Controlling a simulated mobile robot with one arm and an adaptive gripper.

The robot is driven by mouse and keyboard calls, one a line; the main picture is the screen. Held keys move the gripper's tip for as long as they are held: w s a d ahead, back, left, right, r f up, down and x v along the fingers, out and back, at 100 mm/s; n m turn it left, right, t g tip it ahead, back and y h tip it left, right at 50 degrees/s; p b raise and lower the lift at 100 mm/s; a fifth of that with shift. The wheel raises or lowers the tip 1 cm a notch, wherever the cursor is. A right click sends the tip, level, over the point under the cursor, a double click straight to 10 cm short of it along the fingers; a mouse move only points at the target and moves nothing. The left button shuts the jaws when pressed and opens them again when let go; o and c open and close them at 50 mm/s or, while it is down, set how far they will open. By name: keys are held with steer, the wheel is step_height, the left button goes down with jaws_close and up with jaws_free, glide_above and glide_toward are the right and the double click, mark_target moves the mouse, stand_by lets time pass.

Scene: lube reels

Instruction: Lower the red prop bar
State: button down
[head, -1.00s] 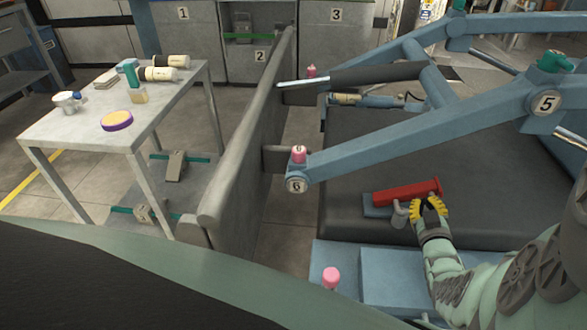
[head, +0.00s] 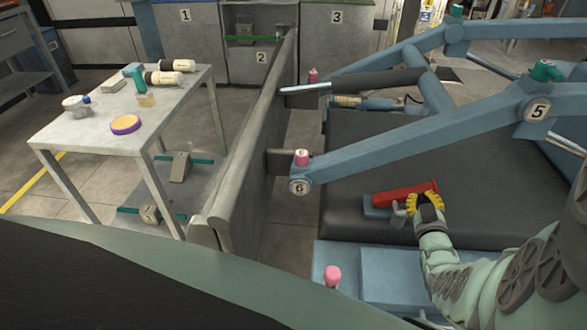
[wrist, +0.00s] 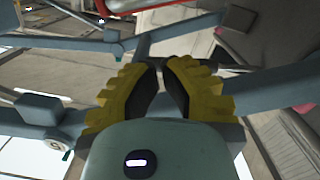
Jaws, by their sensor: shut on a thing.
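The red prop bar (head: 402,194) lies nearly flat over a blue bracket on the dark platform in the head view, its right end slightly higher in the picture. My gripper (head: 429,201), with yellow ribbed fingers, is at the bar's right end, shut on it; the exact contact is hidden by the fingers. In the wrist view my gripper (wrist: 162,84) shows its two fingers with dark pads close together. The held part of the bar cannot be made out there.
A blue lift arm (head: 420,147) marked 6 and 5 slopes above the platform. Pink-capped posts (head: 332,276) stand nearby. A grey wall panel (head: 250,140) and a table (head: 95,128) with several items are at left. The dark platform (head: 360,150) behind the bar is clear.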

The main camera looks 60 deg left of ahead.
steer(key=p+v, duration=0.2)
steer(key=v, duration=0.8)
steer(key=shift+s, duration=0.25)
